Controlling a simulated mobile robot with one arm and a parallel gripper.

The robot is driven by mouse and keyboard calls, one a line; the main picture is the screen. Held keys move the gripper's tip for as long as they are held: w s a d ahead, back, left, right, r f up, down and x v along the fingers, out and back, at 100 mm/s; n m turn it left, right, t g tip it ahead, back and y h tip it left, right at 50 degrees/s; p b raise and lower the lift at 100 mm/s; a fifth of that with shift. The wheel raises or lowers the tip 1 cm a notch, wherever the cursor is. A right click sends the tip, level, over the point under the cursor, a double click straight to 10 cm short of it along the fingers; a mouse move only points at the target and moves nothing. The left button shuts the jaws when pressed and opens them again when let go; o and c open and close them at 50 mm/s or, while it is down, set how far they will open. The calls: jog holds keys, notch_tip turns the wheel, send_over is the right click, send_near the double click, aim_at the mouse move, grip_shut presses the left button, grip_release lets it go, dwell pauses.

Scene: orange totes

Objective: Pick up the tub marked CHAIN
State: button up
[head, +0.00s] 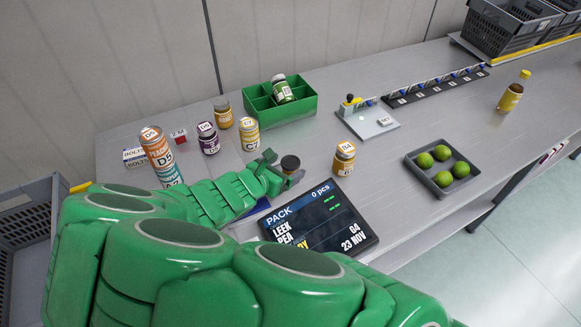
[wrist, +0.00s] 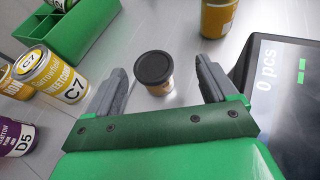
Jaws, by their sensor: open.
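A small tub with a black lid and a yellowish side (wrist: 154,73) stands upright on the grey bench. It also shows in the head view (head: 290,163), just at the tip of my gripper. I cannot read any marking on it, so I cannot tell whether it says CHAIN. My gripper (wrist: 161,75) is open, with one finger to each side of the tub in the wrist view and gaps to both. In the head view my gripper (head: 281,170) partly hides the tub's lower part.
A tilted PACK display (head: 318,217) stands close to my gripper. A yellow-labelled jar (head: 343,160) is right of the tub. Cans including C7 (head: 249,134) and D5 (head: 208,139), and a green divided box (head: 297,109), stand behind. A tray of limes (head: 463,181) is farther right.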

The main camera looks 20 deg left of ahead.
aim_at(289, 164)
jog(key=shift+s+a+f+n, duration=0.3)
jog(key=shift+a+f+n, duration=0.25)
jog(key=shift+a, duration=0.3)
jog(key=shift+y, duration=0.3)
jog(key=shift+d+x, duration=0.15)
jog(key=shift+x, duration=1.2)
jog(key=shift+d+x, duration=0.15)
jog(key=shift+x, duration=2.25)
jog(key=shift+w+r, duration=0.1)
jog(key=shift+r, duration=0.1)
jog(key=c, duration=1.1)
